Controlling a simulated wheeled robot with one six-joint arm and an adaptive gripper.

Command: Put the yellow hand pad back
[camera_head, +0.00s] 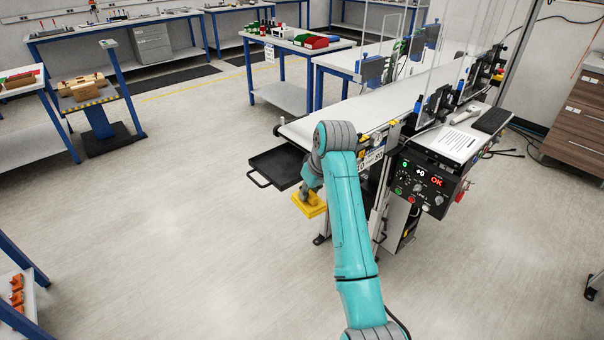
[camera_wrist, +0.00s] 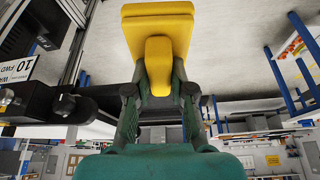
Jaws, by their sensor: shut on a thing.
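The yellow hand pad (camera_head: 310,205) is a flat block with a raised grip. In the wrist view the pad (camera_wrist: 157,32) is at the top centre, with its grip between the two fingers. My gripper (camera_wrist: 158,82) is shut on that grip. In the head view my gripper (camera_head: 306,192) is at the end of the teal arm and partly hidden by it. The pad hangs in the air above the floor, in front of the black tray (camera_head: 276,166) at the conveyor's near end. It appears apart from the tray.
The white belt conveyor (camera_head: 385,108) runs away to the upper right. Blue-framed benches stand behind.

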